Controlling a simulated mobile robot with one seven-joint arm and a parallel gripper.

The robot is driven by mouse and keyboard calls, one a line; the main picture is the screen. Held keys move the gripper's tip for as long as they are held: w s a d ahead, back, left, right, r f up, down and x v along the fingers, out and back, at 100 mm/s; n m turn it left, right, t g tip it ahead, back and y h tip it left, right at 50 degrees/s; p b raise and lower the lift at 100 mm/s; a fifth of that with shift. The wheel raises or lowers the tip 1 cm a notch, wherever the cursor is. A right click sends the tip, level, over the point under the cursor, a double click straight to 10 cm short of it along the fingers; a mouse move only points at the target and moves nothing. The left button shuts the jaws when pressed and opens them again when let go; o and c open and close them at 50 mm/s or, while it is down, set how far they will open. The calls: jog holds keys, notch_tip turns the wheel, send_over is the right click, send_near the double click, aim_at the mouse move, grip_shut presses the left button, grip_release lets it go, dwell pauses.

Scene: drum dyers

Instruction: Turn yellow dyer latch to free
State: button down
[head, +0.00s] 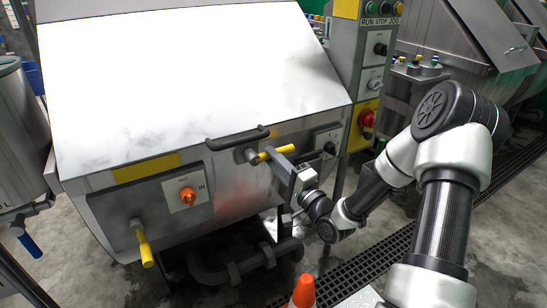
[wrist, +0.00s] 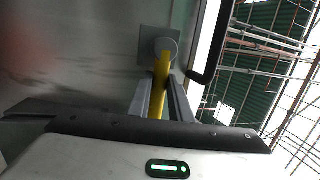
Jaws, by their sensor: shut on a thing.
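The dyer (head: 190,90) is a large steel drum machine with a slanted lid and a yellow plate on its front. Its yellow latch handle (head: 275,152) sticks out sideways from a round grey pivot on the right of the front, below a black grab bar. My gripper (head: 287,158) is at the right end of this handle. In the wrist view, the yellow latch (wrist: 159,85) runs from its pivot down between my two grey fingers, which are shut on it. The fingertips are partly hidden in the head view.
A second yellow-handled lever (head: 143,245) hangs down at the lower left, near an orange knob (head: 187,196). A control post (head: 365,100) with a red-and-yellow switch stands right of the dyer. An orange cone (head: 303,292) is on the floor. Pipes run beneath the dyer.

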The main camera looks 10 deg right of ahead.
jog(key=shift+f, duration=0.1)
dwell(0.3)
jog(key=c, duration=1.9)
grip_release()
jog(key=p+v, duration=0.1)
jog(key=v, duration=1.6)
jog(key=shift+s, duration=0.25)
